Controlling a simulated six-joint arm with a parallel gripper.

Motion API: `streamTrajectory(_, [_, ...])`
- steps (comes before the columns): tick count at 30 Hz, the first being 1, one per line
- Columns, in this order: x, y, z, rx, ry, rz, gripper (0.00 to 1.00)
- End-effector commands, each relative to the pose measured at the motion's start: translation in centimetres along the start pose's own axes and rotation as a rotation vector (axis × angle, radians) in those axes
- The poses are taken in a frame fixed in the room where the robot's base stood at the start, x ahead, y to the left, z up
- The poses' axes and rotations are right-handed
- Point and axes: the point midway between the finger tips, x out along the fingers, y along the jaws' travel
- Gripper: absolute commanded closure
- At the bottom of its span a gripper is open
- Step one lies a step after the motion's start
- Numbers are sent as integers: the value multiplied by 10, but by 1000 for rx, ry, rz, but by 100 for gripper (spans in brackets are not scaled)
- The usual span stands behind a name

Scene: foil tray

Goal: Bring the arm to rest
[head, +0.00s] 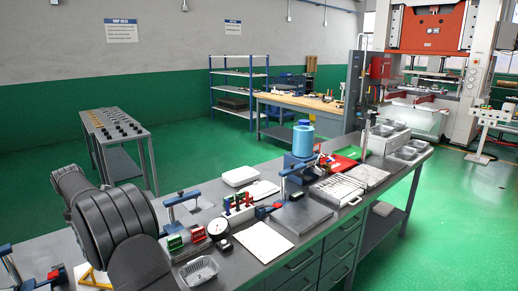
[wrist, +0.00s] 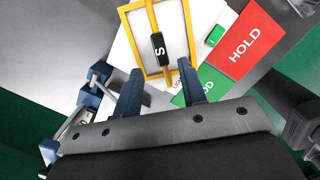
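In the wrist view my gripper (wrist: 159,70) has its two blue fingers spread apart, with nothing held between them. Past the fingertips is a yellow frame (wrist: 129,30) with a yellow bar across it. The bar carries a black tag (wrist: 158,48) marked with a white letter. I cannot tell the height of the fingers above it. In the head view my dark arm fills the lower left and my fingers are hidden. A shiny foil tray (head: 198,271) stands on the grey bench (head: 330,222), right of my arm.
A red HOLD card (wrist: 245,42) and a green card (wrist: 190,88) lie beside the frame. A blue clamp stand (head: 181,212), a round dial gauge (head: 218,228) and a white sheet (head: 264,242) are near the foil tray. A blue container (head: 303,138) stands farther along the bench.

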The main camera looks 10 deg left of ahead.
Motion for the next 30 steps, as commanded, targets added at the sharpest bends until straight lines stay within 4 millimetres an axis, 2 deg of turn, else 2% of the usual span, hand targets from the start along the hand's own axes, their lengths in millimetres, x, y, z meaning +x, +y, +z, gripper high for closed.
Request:
streamTrajectory(4, [-31,0,0,0,-1,2,62])
streamTrajectory(6, [-10,-1,0,0,4,-5,62])
streamTrajectory(22, [97,-1,-1,0,1,-3,62])
streamTrajectory(30, [40,0,8,0,-2,3,62])
